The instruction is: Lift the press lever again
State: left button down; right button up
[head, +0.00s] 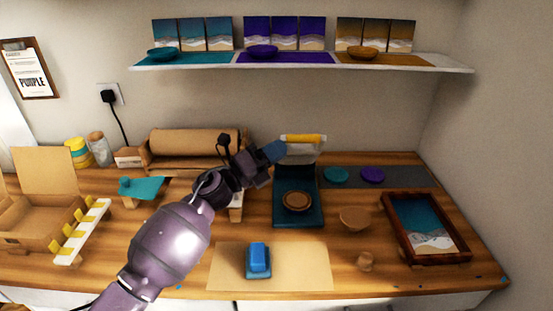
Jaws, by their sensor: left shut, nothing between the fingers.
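The press is a dark teal base (285,217) standing near the back middle of the counter, with a round brown piece (297,200) on it. Its upper part stands raised at the back, with a yellow lever handle (303,138) across the top. My left gripper (276,152) is shut and empty, its tips just left of the raised part and slightly below the handle. I cannot tell whether the tips touch the press. My left forearm crosses the counter from the lower left. My right gripper is not in view.
A blue block (258,257) sits on a brown sheet (310,265) in front. A wooden bowl (355,218) and a framed seascape tray (425,225) are to the right. A paper roll (190,145) stands behind my arm. An open cardboard box (30,220) is at left.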

pick_arm(q)
jog(key=w+r+n+y+p, duration=0.3)
jog(key=w+r+n+p, duration=0.2)
jog(key=w, duration=0.5)
notch_tip(320, 180, up, 3)
jog(key=shift+a+r+p, duration=0.1)
jog(key=shift+a+p, duration=0.05)
jog(key=shift+p, duration=0.9)
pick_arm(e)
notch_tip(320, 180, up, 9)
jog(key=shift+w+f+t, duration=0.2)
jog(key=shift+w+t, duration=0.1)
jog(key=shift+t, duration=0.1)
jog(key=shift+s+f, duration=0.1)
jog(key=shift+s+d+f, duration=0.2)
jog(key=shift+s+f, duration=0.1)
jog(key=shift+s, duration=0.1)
